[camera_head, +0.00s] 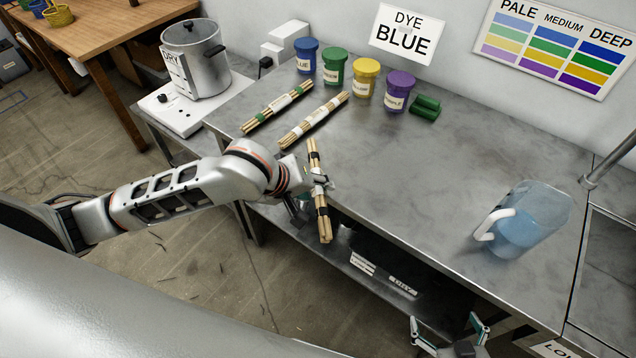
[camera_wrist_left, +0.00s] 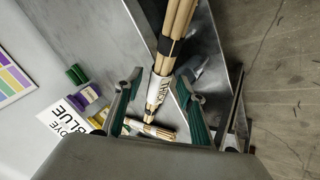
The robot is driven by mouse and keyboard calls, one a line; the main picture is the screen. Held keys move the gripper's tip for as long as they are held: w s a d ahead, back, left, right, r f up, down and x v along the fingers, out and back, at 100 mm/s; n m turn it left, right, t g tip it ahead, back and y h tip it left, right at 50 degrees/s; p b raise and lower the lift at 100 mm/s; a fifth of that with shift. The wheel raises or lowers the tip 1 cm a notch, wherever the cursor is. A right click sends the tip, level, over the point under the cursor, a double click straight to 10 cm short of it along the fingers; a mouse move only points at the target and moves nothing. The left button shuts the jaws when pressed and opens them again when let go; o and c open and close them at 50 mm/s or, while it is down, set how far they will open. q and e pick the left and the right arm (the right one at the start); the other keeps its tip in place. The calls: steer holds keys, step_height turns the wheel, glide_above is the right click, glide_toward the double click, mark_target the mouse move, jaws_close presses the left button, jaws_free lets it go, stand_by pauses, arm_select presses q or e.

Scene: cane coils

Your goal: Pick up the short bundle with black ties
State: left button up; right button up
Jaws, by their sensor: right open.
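A bundle of pale canes with black ties (camera_head: 322,216) and a white label is held in my left gripper (camera_head: 321,181) at the counter's front edge. Its near end sticks out past the edge. In the left wrist view this bundle (camera_wrist_left: 178,22) passes between the two fingers of my left gripper (camera_wrist_left: 160,82), its upper part closer to the camera. My right gripper (camera_head: 448,328) is open and empty at the bottom, in front of the counter.
Blue, green, yellow and purple dye jars (camera_head: 398,91) stand along the wall, with green rolls (camera_head: 426,107) beside them. A pitcher of blue liquid (camera_head: 523,220) stands at the right. A metal pot (camera_head: 195,58) is at the left. The counter's middle is clear.

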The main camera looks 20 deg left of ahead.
arm_select(q)
steer(key=shift+w+f, duration=0.15)
steer(key=shift+f, duration=0.05)
jaws_close()
steer(key=shift+r, duration=0.1)
